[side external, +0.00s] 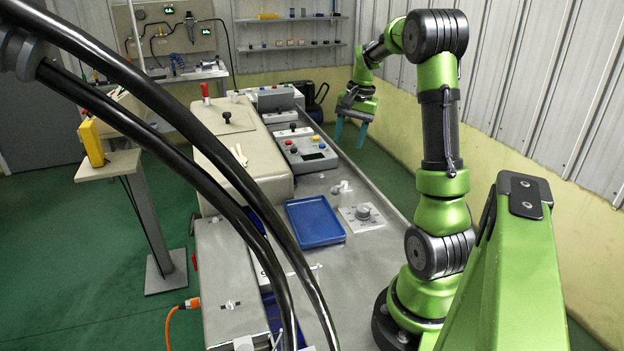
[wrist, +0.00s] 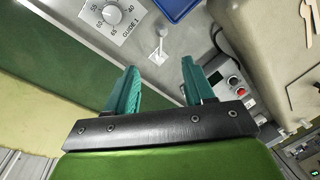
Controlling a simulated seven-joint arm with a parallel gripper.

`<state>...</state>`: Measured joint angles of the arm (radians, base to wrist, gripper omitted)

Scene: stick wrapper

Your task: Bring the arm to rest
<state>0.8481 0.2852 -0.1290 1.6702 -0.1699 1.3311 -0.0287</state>
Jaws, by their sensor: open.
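My arm is the green jointed arm at the right in the side external view. My gripper (side external: 351,132) hangs beside the far right edge of the grey bench, its teal fingers pointing down. In the wrist view the two teal fingers of my gripper (wrist: 160,85) stand well apart with nothing between them. The gripper is open and empty, apart from the bench things. The bench top (side external: 330,265) lies below and to the left of it.
A blue tray (side external: 315,221) and a dial plate (side external: 361,217) lie on the bench. A small white lever (wrist: 159,52) stands near the tray. A button panel (side external: 305,151) and a beige machine housing (side external: 235,150) stand farther back. Black cables cross the near left.

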